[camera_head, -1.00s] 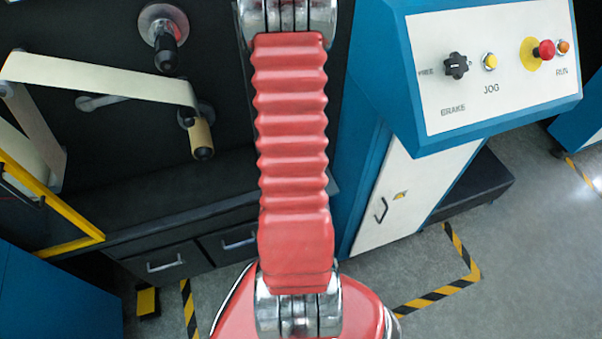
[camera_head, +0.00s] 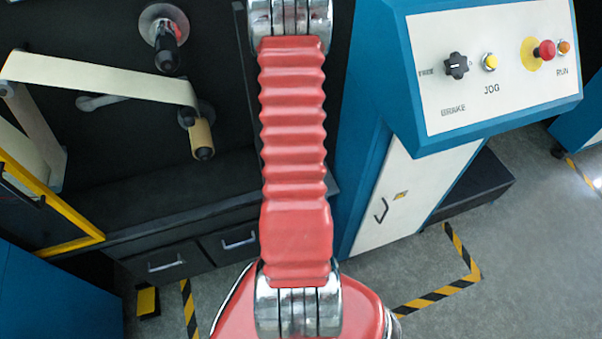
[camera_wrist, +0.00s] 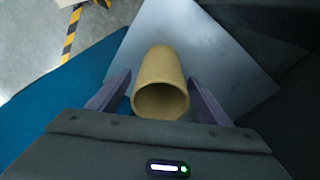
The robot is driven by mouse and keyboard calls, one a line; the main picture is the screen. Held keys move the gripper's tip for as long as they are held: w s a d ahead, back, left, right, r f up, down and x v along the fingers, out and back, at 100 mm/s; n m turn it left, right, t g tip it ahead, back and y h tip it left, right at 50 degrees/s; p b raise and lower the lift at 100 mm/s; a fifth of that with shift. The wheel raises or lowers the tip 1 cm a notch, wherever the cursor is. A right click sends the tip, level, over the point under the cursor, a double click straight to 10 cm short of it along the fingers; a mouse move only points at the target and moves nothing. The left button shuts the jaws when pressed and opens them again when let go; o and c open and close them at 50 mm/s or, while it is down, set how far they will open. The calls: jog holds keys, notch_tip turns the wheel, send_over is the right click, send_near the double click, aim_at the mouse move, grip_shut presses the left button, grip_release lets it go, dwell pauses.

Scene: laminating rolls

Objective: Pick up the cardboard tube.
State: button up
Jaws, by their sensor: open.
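The cardboard tube (camera_wrist: 160,82) is tan and hollow, and shows in the wrist view with its open end toward the camera. It is over a grey metal plate. My gripper (camera_wrist: 159,90) is open, with one dark finger on each side of the tube. The gripper is not visible in the head view, where my red arm crosses the middle.
In the head view, a control panel (camera_head: 490,65) with knob and buttons stands at right. A tan web runs over rollers (camera_head: 100,78) at left. A yellow bar (camera_head: 50,200) is at lower left. A grey plate (camera_wrist: 195,55) lies under the tube.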

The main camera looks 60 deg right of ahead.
jog(key=shift+c, duration=0.4)
jog(key=c, duration=1.1)
